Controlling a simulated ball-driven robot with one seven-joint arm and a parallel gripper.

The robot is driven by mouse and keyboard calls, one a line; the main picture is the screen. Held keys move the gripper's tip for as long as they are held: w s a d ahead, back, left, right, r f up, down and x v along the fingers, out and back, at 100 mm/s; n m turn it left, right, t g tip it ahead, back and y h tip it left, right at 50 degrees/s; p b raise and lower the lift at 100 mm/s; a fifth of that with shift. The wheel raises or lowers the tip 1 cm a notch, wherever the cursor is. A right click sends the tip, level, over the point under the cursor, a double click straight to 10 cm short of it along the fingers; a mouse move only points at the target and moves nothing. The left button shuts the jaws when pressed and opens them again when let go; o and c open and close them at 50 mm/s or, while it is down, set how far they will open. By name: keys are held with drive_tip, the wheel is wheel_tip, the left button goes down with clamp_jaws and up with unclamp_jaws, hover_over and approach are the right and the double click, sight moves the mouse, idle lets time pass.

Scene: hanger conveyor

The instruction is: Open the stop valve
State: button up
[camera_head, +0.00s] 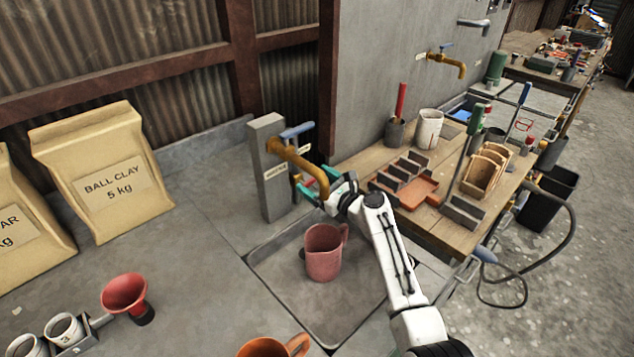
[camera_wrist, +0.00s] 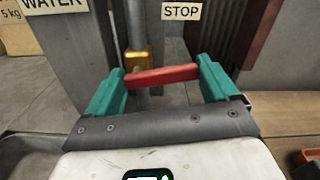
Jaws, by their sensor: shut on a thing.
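The stop valve has a brass body (camera_wrist: 138,62) on an upright grey pipe (camera_wrist: 136,22), under a "STOP" label (camera_wrist: 181,11) in the wrist view. Its red lever (camera_wrist: 162,75) lies about level, across the line of the pipe. My gripper (camera_wrist: 163,82) is shut on the red lever, with a teal finger at each end of the visible red part.
A grey post (camera_head: 268,170) carries a brass tap (camera_head: 298,163) with a blue handle (camera_head: 297,130). A pink mug (camera_head: 324,252) stands in the shallow basin (camera_head: 290,283) below. A wooden bench (camera_head: 420,232) with trays and tools is at the right.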

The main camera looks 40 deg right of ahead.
drive_tip(key=n, duration=0.1)
drive_tip(key=n+b, duration=0.1)
drive_tip(key=n, duration=0.1)
drive_tip(key=shift+a+r+n, duration=0.3)
drive_tip(key=shift+r+n, duration=0.05)
drive_tip(key=shift+n, duration=0.05)
drive_tip(key=n, duration=0.1)
drive_tip(key=n+b, duration=0.2)
drive_tip(key=shift+a+r+n, duration=0.3)
drive_tip(key=n+b, duration=0.2)
drive_tip(key=n, duration=0.1)
drive_tip(key=shift+a+r+n, duration=0.15)
drive_tip(key=shift+a+n, duration=0.15)
drive_tip(key=shift+a, duration=0.1)
drive_tip(key=shift+a+r+n+b, duration=0.1)
drive_tip(key=shift+a+n+b, duration=0.15)
drive_tip(key=shift+n+b, duration=0.5)
drive_tip(key=shift+a+r+n+b, duration=0.1)
drive_tip(key=shift+a+n+b, duration=0.15)
drive_tip(key=shift+n, duration=0.8)
drive_tip(key=o, duration=1.3)
